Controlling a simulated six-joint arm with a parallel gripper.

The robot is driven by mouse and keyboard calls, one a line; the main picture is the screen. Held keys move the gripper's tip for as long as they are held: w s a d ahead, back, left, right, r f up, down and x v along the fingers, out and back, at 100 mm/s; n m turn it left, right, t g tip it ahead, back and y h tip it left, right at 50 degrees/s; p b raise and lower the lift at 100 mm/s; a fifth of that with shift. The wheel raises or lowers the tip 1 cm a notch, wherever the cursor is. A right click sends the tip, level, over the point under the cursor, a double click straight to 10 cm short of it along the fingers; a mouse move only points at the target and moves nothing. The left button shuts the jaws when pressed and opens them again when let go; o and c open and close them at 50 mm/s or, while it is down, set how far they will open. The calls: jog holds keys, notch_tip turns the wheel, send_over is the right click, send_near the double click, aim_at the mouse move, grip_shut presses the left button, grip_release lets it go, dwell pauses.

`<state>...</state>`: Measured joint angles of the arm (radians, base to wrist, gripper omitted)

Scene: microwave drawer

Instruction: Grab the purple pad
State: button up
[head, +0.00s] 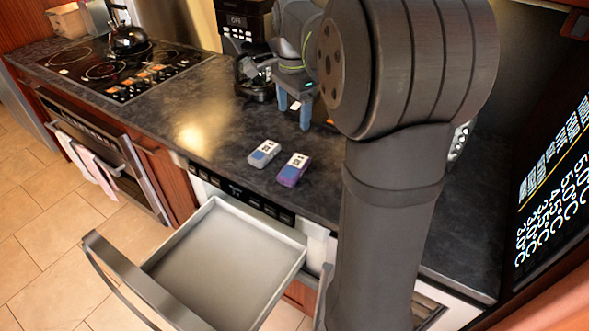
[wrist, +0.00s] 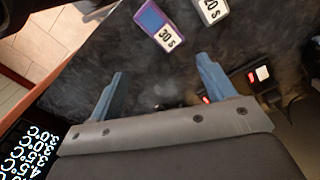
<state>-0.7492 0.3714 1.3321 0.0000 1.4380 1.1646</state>
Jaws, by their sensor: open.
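The purple pad (head: 293,170) lies on the dark countertop near its front edge, above the open drawer. It has a white label and a blue patch. In the wrist view the purple pad (wrist: 157,25) is near the top, its label reading "30 s". My gripper (head: 294,114) is open and empty, with blue fingers, over the counter behind the pad. In the wrist view my gripper (wrist: 160,80) has its fingers wide apart, and the pad lies beyond the fingertips, apart from them.
A grey pad (head: 264,153) lies just left of the purple pad. The microwave drawer (head: 222,262) stands open and empty below. A coffee machine (head: 244,45) stands behind, and a kettle (head: 127,36) sits on the stove at the far left. The counter left of the pads is clear.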

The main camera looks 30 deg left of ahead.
jog(key=n, duration=0.5)
send_near(294, 166)
jog(key=shift+n, duration=0.4)
notch_tip(294, 166, down, 9)
jog(key=shift+r, duration=0.1)
jog(key=c, duration=1.1)
jog(key=shift+c, duration=0.2)
jog(key=shift+r, duration=0.15)
